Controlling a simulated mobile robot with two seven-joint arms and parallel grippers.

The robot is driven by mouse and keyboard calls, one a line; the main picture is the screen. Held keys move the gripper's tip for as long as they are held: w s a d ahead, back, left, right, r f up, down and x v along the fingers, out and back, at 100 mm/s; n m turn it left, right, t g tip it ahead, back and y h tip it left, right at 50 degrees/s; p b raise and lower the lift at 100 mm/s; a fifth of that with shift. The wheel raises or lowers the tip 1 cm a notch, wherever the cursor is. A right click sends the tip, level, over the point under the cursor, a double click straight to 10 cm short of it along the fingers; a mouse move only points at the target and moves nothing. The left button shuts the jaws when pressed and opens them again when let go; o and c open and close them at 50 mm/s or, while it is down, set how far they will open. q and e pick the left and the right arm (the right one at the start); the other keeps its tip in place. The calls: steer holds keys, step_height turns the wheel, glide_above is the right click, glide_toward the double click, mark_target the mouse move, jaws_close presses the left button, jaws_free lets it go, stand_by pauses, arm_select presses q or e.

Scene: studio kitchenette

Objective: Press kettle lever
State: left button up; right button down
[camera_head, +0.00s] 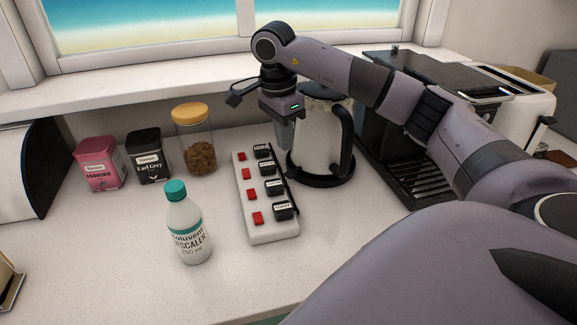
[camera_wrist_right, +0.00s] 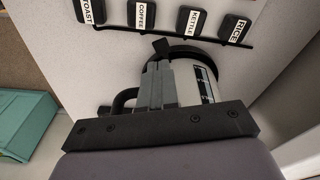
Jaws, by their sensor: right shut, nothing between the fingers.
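The kettle (camera_head: 317,140) is white with a black handle and stands on a round black base (camera_head: 322,181) on the counter. My right gripper (camera_head: 284,148) is shut and empty, pointing down at the kettle's left side. In the right wrist view the shut fingers (camera_wrist_right: 165,68) lie beside the kettle body (camera_wrist_right: 207,84). A small black tab (camera_wrist_right: 162,47), which looks like the kettle lever, sticks out from the base just past the fingertips. I cannot tell whether they touch it. My left gripper is not in view.
A white power strip (camera_head: 263,226) with red switches and labelled black plugs lies left of the kettle. A descaler bottle (camera_head: 187,230), a jar (camera_head: 196,148) and two tins stand further left. A black coffee machine (camera_head: 410,175) stands close on the right.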

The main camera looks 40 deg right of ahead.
mark_target(288, 174)
steer(key=shift+d+f+b, duration=0.15)
steer(key=shift+f+b, duration=1.55)
steer(key=shift+f, duration=0.05)
steer(key=shift+d+f+b, duration=0.15)
steer(key=shift+f+b, duration=1.5)
steer(key=shift+f, duration=0.1)
